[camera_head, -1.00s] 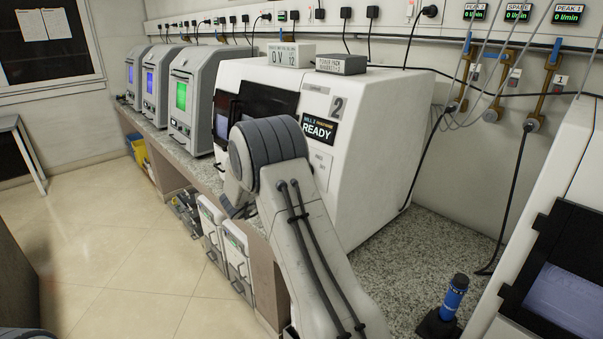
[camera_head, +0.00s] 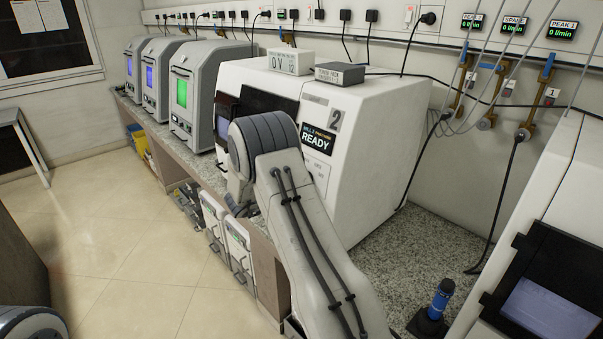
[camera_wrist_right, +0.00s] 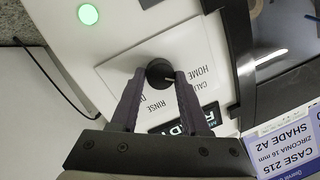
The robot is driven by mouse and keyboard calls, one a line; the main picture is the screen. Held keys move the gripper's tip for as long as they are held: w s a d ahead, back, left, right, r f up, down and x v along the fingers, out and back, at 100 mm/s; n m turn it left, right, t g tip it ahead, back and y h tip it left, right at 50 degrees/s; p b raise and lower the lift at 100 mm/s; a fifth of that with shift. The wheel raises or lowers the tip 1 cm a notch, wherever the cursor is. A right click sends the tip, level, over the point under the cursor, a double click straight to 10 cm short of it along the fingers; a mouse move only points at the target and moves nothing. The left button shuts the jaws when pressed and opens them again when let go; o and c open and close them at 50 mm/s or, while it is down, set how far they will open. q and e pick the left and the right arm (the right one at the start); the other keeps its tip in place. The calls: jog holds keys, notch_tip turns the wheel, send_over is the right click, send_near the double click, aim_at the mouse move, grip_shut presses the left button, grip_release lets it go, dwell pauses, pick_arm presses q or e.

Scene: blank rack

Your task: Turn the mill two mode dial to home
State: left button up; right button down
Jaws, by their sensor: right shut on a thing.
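Mill two (camera_head: 385,140) is the large white machine with a "2" and a READY display (camera_head: 317,140). My right arm reaches up in front of it and hides the right gripper in the head view. In the right wrist view, the round black mode dial (camera_wrist_right: 159,73) sits on a white label plate (camera_wrist_right: 120,72). The right gripper (camera_wrist_right: 160,82) is shut on the dial, one finger on each side. The dial's pale mark points toward the picture's right. HOME and RINSE labels show upside down; other lettering is partly hidden. The left gripper is not in view.
A round green light (camera_wrist_right: 88,14) is near the dial plate. A CASE 215 card (camera_wrist_right: 290,150) stands close to the right gripper. Two small boxes sit on the mill.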

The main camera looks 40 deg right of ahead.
jog(key=shift+n+p, duration=0.75)
jog(key=shift+n, duration=0.15)
jog(key=shift+c, duration=2)
grip_release()
jog(key=shift+a, duration=0.1)
jog(key=b+v, duration=0.3)
jog(key=v, duration=0.7)
jog(key=shift+r, duration=0.2)
